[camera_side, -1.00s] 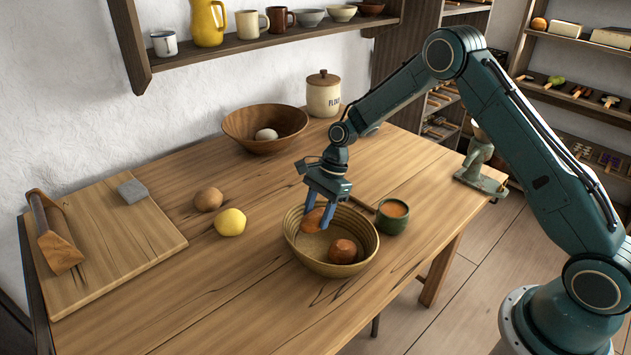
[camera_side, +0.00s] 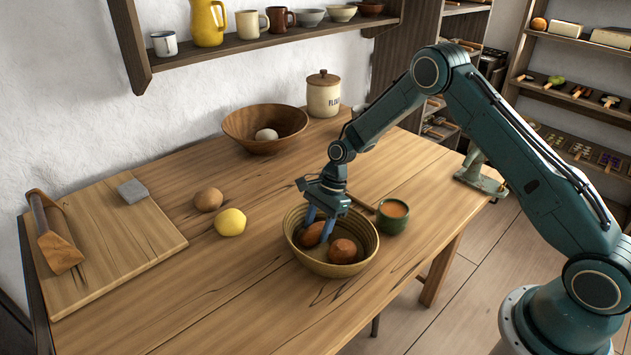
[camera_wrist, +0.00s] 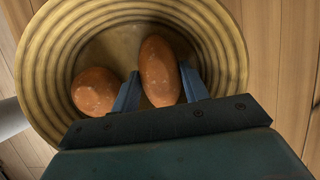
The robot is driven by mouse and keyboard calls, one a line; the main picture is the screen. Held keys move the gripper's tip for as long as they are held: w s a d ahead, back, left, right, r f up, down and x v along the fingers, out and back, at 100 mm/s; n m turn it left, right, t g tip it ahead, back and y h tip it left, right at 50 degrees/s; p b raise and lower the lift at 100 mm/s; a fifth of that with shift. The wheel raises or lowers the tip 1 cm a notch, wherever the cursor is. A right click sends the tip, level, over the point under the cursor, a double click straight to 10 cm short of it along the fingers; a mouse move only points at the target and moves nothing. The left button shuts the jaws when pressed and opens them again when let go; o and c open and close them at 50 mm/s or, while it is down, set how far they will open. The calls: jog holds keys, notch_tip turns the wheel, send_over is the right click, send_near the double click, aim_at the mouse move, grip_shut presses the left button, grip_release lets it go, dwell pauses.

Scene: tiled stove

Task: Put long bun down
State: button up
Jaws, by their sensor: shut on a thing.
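The long bun (camera_wrist: 159,71) is brown and oval and lies between the blue fingers of my gripper (camera_wrist: 160,95), which is shut on it. In the side view the long bun (camera_side: 312,235) is low inside the ribbed yellowish bowl (camera_side: 363,257), partly hidden by the fingers of my gripper (camera_side: 318,228). I cannot tell whether it touches the bowl's floor. A rounder brown bun (camera_side: 343,251) sits in the same bowl to its right. In the wrist view the round bun (camera_wrist: 96,92) lies left of the fingers, inside the bowl (camera_wrist: 224,40).
A green cup (camera_side: 392,216) stands close to the bowl's right. A lemon (camera_side: 230,222) and a potato-like item (camera_side: 208,199) lie to the left. A wooden bowl (camera_side: 240,125) and a flour jar (camera_side: 323,95) stand behind. A cutting board (camera_side: 120,245) is at far left. The front table is clear.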

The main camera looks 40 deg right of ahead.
jog(key=shift+f, duration=0.15)
jog(key=o, duration=1)
jog(key=v, duration=1.2)
